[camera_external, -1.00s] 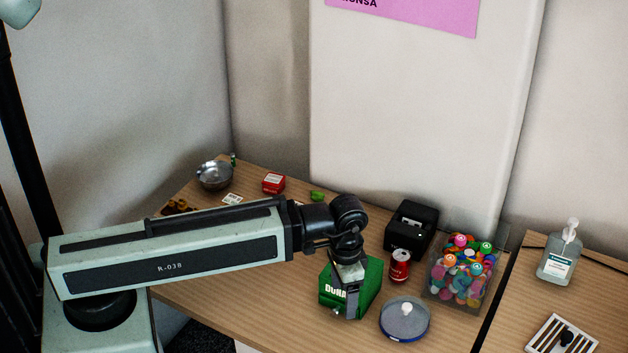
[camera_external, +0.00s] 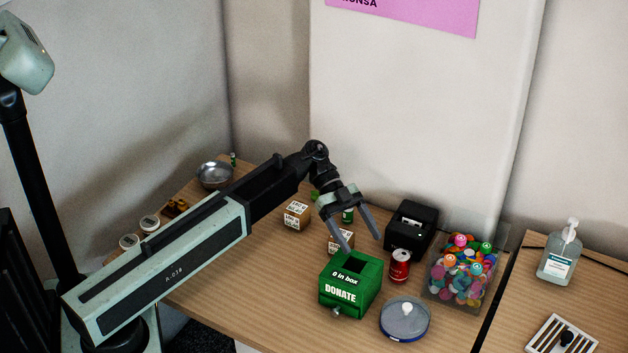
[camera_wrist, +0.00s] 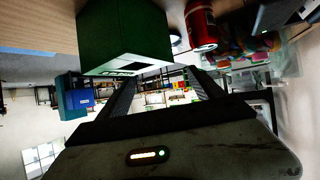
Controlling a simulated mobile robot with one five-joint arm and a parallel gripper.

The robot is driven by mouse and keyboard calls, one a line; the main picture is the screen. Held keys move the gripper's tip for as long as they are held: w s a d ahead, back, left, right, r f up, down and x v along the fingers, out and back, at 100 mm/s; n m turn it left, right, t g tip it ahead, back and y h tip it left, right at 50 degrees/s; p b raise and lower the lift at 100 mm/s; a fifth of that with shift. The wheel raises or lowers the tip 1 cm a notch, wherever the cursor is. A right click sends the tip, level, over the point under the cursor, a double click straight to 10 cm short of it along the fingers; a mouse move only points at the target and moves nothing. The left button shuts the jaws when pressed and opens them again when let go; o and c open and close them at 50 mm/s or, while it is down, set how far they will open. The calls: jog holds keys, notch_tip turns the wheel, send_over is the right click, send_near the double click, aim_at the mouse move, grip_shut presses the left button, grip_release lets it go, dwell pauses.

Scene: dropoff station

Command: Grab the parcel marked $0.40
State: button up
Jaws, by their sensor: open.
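Two small cardboard parcels with white labels show in the external view. One parcel (camera_external: 297,215) sits beside my forearm. The other parcel (camera_external: 341,240) sits behind the green donation box, partly covered by my left finger. I cannot read a $0.40 mark on either. My gripper (camera_external: 360,243) is open and empty, pointing down above the table near the second parcel and behind the donation box. In the wrist view my gripper (camera_wrist: 163,75) shows spread fingers with nothing between them; no parcel shows there.
The green DONATE box (camera_external: 342,292), a red can (camera_external: 400,266), a black device (camera_external: 411,229), a round lidded tin (camera_external: 405,318) and a clear box of colourful pieces (camera_external: 466,268) crowd the table around my gripper. A metal bowl (camera_external: 214,175) stands at the back left.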

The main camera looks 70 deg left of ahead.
aim_at(306, 215)
jog(key=s+a+f+n+t+b, duration=0.1)
jog(key=a, duration=0.5)
jog(key=s+a+f+t+b, duration=0.1)
jog(key=s+a+f+b, duration=0.1)
jog(key=a, duration=0.4)
jog(key=s+a+f+n+t+b, duration=0.1)
jog(key=a+f+b, duration=0.1)
jog(key=a, duration=0.4)
jog(key=shift+s+n+t, duration=0.3)
jog(key=shift+s+t, duration=0.05)
jog(key=shift+t, duration=0.05)
jog(key=s+a, duration=0.2)
jog(key=a, duration=0.1)
jog(key=s+a+f+n+t+y+b, duration=0.1)
jog(key=s+a, duration=0.2)
jog(key=s+a+f+n+t+b, duration=0.1)
jog(key=s+a, duration=0.1)
jog(key=a, duration=0.1)
jog(key=shift+s+a+f+y, duration=0.25)
jog(key=shift+s+a+y, duration=0.05)
jog(key=shift+a+y, duration=0.1)
jog(key=b+x, duration=0.3)
jog(key=x, duration=0.5)
jog(key=shift+d+r, duration=0.15)
jog(key=shift+r, duration=0.1)
jog(key=c, duration=1.6)
jog(key=shift+r, duration=0.1)
